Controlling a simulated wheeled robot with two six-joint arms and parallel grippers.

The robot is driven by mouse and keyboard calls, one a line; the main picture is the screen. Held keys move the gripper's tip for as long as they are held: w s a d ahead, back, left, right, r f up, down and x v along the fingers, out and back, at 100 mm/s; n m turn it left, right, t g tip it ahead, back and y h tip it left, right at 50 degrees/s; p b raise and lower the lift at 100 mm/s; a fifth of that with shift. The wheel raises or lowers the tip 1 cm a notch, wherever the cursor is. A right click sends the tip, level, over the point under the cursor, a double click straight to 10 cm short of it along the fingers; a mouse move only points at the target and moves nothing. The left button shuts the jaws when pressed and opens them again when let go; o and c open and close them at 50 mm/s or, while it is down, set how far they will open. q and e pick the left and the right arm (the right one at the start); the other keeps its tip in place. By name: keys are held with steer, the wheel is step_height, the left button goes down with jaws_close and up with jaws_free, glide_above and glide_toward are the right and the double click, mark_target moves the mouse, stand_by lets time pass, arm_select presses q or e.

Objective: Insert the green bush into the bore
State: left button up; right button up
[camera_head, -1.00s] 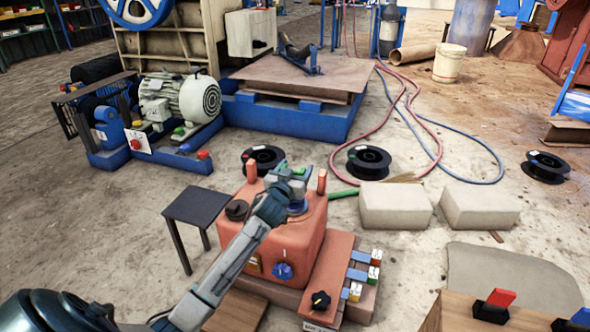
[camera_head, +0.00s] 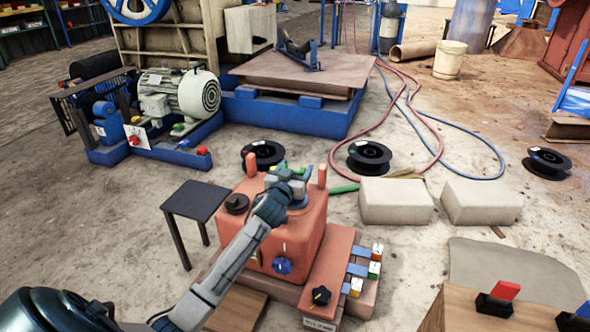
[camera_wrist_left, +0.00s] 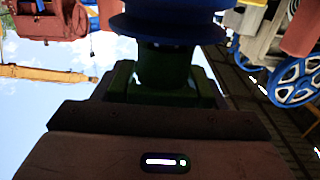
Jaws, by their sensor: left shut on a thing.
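My left gripper (camera_head: 287,184) is above the orange-red machine block (camera_head: 308,228) in the head view, shut on the green bush. The bush (camera_wrist_left: 165,65) shows in the left wrist view as a dark green cylinder in shadow, close against a blue flanged ring (camera_wrist_left: 170,25). The blue ring (camera_head: 297,204) also shows on the block's top in the head view, partly hidden by the gripper. The bore itself is hidden, and I cannot tell how deep the bush sits. My right gripper is not in view.
Two orange posts (camera_head: 322,175) rise from the block beside the gripper. A dark cap (camera_head: 236,203) sits on its left top. A small dark table (camera_head: 195,200) stands left, and pale blocks (camera_head: 395,200) lie right. Coloured switches (camera_head: 360,272) line the machine's right side.

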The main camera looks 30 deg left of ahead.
arm_select(q)
steer(key=shift+f+b, duration=0.3)
steer(key=shift+f, duration=0.15)
steer(key=o, duration=0.9)
steer(key=shift+r, duration=0.1)
steer(key=o, duration=0.3)
steer(key=shift+o, duration=0.2)
steer(key=shift+s, duration=0.15)
steer(key=p+v, duration=0.2)
steer(key=v, duration=0.8)
steer(key=shift+s+p, duration=0.3)
steer(key=shift+p, duration=0.1)
